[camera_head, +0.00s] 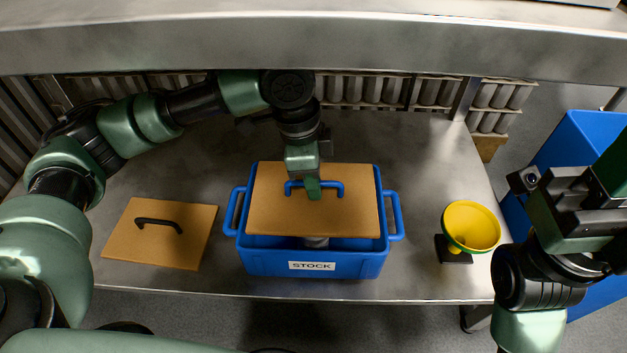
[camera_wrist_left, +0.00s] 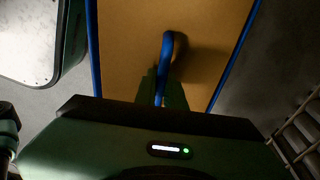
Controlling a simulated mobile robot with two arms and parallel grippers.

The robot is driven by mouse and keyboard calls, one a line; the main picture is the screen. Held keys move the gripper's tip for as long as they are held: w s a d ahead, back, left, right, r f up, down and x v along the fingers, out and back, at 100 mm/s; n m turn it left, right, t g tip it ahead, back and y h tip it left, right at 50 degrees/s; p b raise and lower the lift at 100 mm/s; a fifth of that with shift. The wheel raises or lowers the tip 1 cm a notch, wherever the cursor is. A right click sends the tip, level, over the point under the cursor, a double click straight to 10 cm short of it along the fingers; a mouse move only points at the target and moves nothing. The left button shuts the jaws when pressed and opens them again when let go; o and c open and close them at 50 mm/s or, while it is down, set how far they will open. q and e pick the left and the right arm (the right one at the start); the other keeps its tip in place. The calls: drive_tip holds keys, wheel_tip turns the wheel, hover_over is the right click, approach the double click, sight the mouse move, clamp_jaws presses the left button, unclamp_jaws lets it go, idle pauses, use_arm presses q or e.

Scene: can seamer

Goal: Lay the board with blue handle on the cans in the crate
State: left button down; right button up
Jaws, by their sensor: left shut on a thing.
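The tan board (camera_head: 280,215) with the blue handle (camera_head: 331,189) lies level over the blue crate (camera_head: 260,262) labelled STOCK. My left gripper (camera_head: 313,190) is above it, shut on the blue handle. The board covers most of the crate's opening. Part of one can (camera_head: 316,242) shows below the board's front edge; the other contents are hidden. I cannot tell whether the board touches the cans. In the left wrist view, the fingers grip the blue handle (camera_wrist_left: 168,60) over the board (camera_wrist_left: 125,35). My right gripper (camera_head: 525,181) is at the right, away from the crate; its jaw state is unclear.
A second tan board (camera_head: 185,250) with a black handle lies on the steel table (camera_head: 400,155) left of the crate. A blue bin (camera_head: 570,150) is at far right. A steel shelf (camera_head: 300,40) overhangs the back.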

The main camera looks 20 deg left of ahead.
use_arm(q)
drive_tip(key=shift+f, duration=0.4)
drive_tip(key=c, duration=1.4)
unclamp_jaws()
